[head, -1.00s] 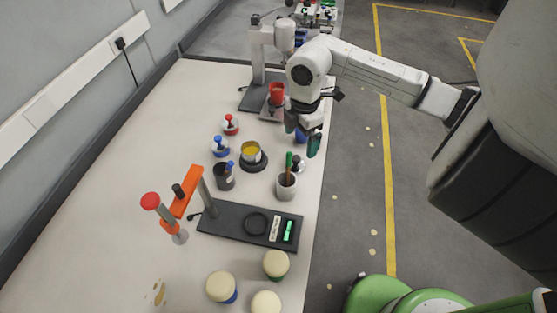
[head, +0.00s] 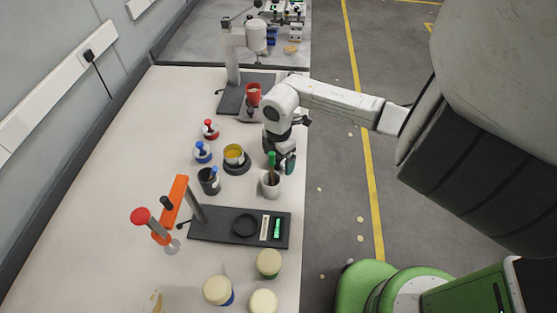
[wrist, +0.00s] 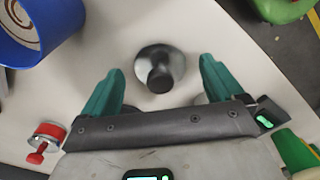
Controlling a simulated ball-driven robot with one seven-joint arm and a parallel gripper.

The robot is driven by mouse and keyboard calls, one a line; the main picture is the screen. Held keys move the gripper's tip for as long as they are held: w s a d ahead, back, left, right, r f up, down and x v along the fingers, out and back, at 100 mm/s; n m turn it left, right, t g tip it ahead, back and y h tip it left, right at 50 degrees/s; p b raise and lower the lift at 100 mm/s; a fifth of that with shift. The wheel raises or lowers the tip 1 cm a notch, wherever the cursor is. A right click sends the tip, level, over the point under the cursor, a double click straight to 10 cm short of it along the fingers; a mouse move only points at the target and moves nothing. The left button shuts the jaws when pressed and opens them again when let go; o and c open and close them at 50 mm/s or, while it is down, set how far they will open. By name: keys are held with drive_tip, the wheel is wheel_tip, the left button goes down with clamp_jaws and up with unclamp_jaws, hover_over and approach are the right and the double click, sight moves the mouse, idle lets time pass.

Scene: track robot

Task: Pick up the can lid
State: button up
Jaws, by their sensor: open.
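The can lid (wrist: 155,65) is a shiny round metal disc with a black knob. In the wrist view it lies flat on the pale bench, seen between the two green fingertips of my gripper (wrist: 161,66). The fingers are apart, one on each side of the knob, with nothing gripped. How high they are above the bench is hard to tell. In the head view my gripper (head: 284,162) points down near the bench's right edge, just behind the white cup. I cannot make out the lid there.
A blue can (wrist: 55,20) and a red-knobbed lid (wrist: 47,134) lie to the left in the wrist view.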

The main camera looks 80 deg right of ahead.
drive_tip(key=shift+f, duration=0.25)
drive_tip(key=c, duration=1.1)
drive_tip(key=shift+r, duration=0.1)
